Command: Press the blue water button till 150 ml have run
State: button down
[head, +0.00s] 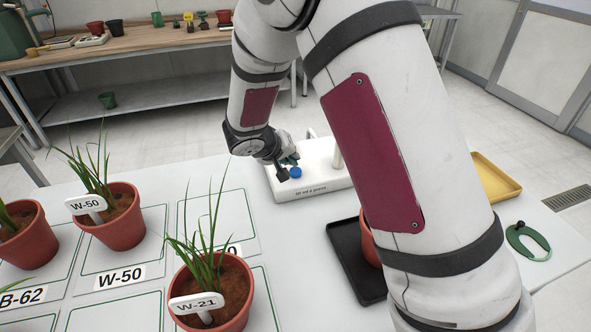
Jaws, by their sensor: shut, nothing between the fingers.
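The blue button (295,173) sits on top of a white box-shaped unit (328,183) at the back of the white table. My gripper (283,172) points down beside the button, its dark fingers just left of it or touching it; I cannot tell which. The fingers are shut with nothing visible between them. My arm crosses the picture and hides the unit's right side. No readout of the water amount is visible. A terracotta pot (367,240) on a black tray (343,258) is mostly hidden behind my arm.
Potted plants W-50 (112,222) and W-21 (212,292) stand on marked squares at the left. A yellow tray (497,178) and a green ring-shaped item (527,242) lie at the right. A wooden bench (140,42) stands behind.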

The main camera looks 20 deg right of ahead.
aim_at(293, 170)
jog(key=shift+r+p, duration=1.05)
jog(key=shift+r, duration=1.45)
jog(key=s+d+r+m+g+y+p, duration=0.1)
jog(key=s+d+r+p, duration=0.15)
jog(key=s+r, duration=0.7)
jog(key=s+d+r+g+p, duration=0.2)
jog(key=s+d+r, duration=0.2)
jog(key=s+r, duration=0.55)
jog(key=s+a+r+y+p, duration=0.1)
jog(key=s+a+r+y, duration=0.1)
jog(key=s, duration=0.9)
jog(key=s+a+r+n+t+y+p, duration=0.1)
jog(key=s+a+r+y+p, duration=0.1)
jog(key=s, duration=1)
jog(key=shift+a+r+n+y, duration=0.3)
jog(key=shift+a+r+y, duration=0.5)
jog(key=shift+y, duration=0.1)
